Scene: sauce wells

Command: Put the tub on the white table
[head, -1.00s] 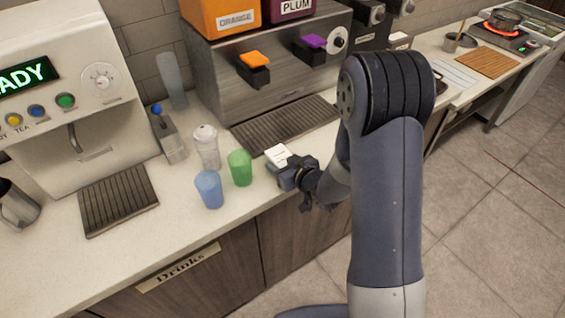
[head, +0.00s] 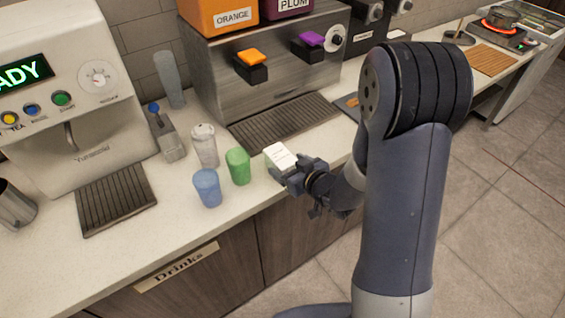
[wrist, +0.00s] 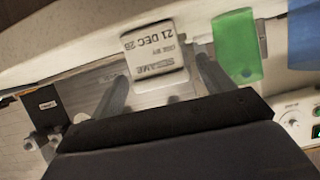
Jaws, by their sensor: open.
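The tub (head: 279,157) has a white lid and sits by the front edge of the pale counter, right of the green cup. In the wrist view the tub (wrist: 155,55) shows its printed label, reading SESAME and 21 DEC 26. My gripper (head: 290,172) is open right beside the tub at the counter's edge. In the wrist view the fingers of my gripper (wrist: 162,72) stand apart, one on each side of the tub. I cannot tell whether they touch it. No separate white table can be made out for sure.
A green cup (head: 238,166) and a blue cup (head: 207,188) stand close left of the tub. A clear shaker (head: 204,146) is behind them. The juice dispenser's drip grille (head: 285,122) lies behind the tub. Open counter (head: 130,262) lies at the front left.

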